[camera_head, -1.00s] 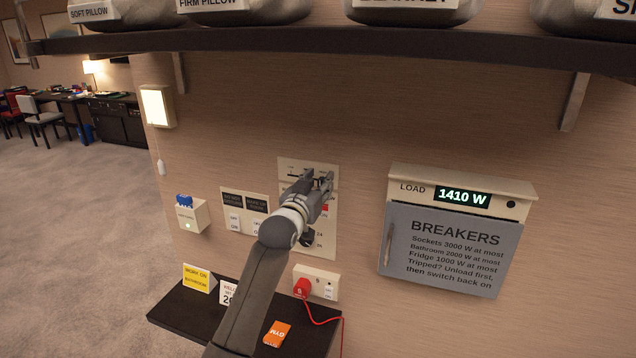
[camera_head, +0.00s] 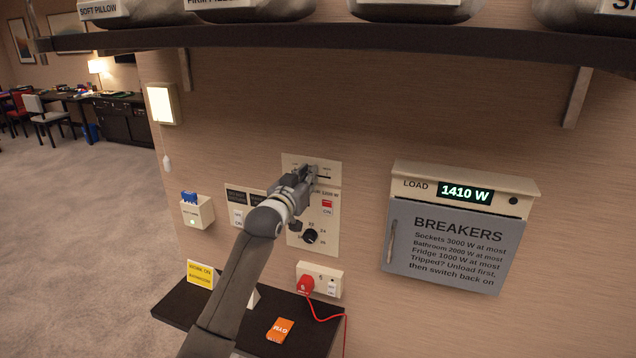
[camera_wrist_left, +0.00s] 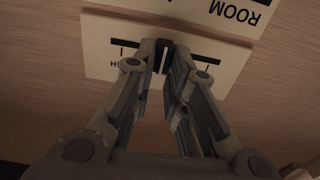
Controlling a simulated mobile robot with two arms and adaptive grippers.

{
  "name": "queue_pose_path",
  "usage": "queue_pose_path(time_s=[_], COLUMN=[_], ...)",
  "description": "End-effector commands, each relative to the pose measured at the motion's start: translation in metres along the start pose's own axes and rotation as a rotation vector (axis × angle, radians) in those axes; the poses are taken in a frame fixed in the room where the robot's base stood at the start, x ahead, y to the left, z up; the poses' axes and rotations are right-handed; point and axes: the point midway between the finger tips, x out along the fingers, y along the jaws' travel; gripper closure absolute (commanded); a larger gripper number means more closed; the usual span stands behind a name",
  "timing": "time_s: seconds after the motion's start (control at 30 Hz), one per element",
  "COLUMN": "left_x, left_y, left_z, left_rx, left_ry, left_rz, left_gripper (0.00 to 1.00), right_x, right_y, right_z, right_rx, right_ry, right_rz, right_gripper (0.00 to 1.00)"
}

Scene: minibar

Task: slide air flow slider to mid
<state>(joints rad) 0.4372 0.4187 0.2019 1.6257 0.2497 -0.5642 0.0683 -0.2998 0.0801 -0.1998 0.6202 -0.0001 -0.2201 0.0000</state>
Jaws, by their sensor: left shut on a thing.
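The control panel (camera_head: 330,225) is a cream plate on the wall, with the air flow slider track (camera_head: 325,177) near its top. My left gripper (camera_head: 309,173) is at this track and covers its middle and left part in the head view. In the left wrist view the gripper (camera_wrist_left: 163,55) is shut on the dark slider knob (camera_wrist_left: 163,46). The knob stands about midway between the two end ticks of the track (camera_wrist_left: 205,60), where the picture is turned upside down. My right gripper is not in view.
Below the slider are a red switch (camera_head: 327,205) and a round dial (camera_head: 311,236). A socket with a red plug (camera_head: 306,285) is lower down, above a dark shelf (camera_head: 180,308). The breaker box (camera_head: 447,240) is to the right. A long shelf runs overhead.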

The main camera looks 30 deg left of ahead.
Motion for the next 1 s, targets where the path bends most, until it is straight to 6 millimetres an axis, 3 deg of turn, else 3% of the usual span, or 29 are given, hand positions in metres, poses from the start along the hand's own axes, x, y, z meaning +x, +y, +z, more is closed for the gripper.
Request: queue_pose_path(time_s=[0.33, 0.37, 0.53, 0.87, 1.0], left_x=[0.001, 0.001, 0.001, 0.0, -0.009], left_y=[-0.006, -0.006, -0.005, -0.005, -0.005], left_z=[0.0, 0.0, 0.0, 0.0, 0.0], left_rx=[-0.002, -0.002, -0.002, -0.002, -0.002], left_ry=[0.0, 0.0, 0.0, 0.0, 0.0], left_rz=[-0.001, -0.001, -0.001, 0.0, -0.001], left_gripper=[1.0, 0.85, 0.64, 0.64, 0.64], right_x=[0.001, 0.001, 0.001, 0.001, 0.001], right_y=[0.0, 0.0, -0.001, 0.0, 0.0], right_z=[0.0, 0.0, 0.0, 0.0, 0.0], right_rx=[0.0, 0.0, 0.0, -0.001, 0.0], right_ry=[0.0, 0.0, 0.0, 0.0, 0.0], right_rz=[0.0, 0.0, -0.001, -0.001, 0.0], right_gripper=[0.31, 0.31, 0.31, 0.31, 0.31])
